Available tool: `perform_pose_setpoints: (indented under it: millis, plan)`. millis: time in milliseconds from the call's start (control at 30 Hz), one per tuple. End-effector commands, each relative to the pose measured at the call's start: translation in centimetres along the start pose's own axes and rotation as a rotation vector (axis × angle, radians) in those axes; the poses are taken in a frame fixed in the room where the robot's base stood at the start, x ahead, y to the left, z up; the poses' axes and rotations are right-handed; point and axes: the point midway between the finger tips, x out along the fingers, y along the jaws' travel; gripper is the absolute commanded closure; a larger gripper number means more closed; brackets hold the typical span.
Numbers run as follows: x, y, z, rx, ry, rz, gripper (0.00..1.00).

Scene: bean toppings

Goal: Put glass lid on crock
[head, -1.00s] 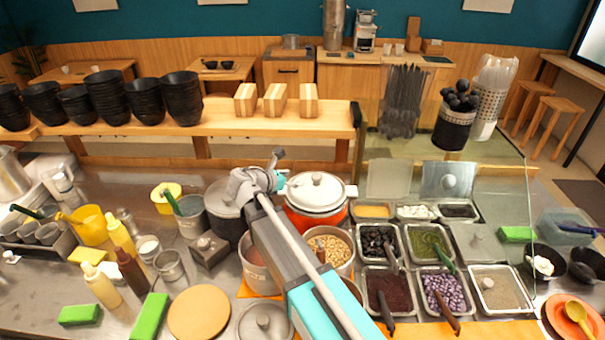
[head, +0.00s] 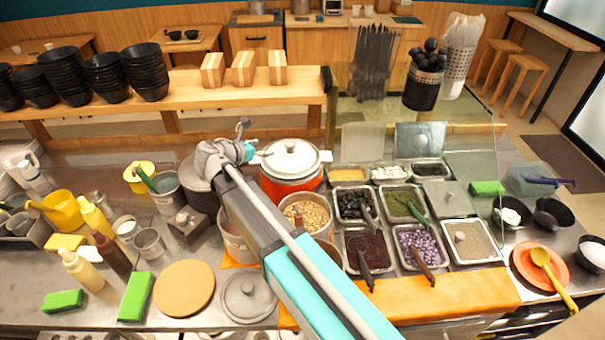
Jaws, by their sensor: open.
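A round, greyish, see-through-looking lid (head: 249,297) with a centre knob lies on the counter near its front edge; I take it for the glass lid. I cannot tell for sure which vessel is the crock. An orange pot (head: 284,188) wears a white lid. A pale round pot (head: 238,247) stands half behind my arm, its mouth partly covered. A dark pot (head: 199,180) is behind my wrist. My gripper (head: 243,128) is small and partly hidden at the arm's far end, left of the orange pot and well behind the lid. It is open, with nothing seen in it.
A round wooden board (head: 184,288) lies left of the lid, with a green block (head: 135,296) beyond it. A bean pot (head: 305,214) and several topping trays (head: 411,247) stand to the right. Sauce bottles (head: 82,269) stand left. A glass screen (head: 420,120) rises behind the trays.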

Motion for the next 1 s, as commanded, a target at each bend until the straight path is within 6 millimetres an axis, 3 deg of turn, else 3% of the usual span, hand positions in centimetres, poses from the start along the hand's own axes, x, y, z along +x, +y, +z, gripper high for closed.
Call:
perform_pose_setpoints:
  millis: [167, 367, 700, 1000]
  plan:
    - [0.6, -0.8, -0.1, 0.035, 0.019, -0.012, 0.14]
    - [3.2, -4.3, -0.8, 0.216, 0.112, -0.077, 0.14]
    - [8.4, -15.1, -3.9, 0.830, 0.365, -0.368, 0.14]
    - [9.8, -23.7, -6.8, 1.400, 0.511, -0.747, 0.14]
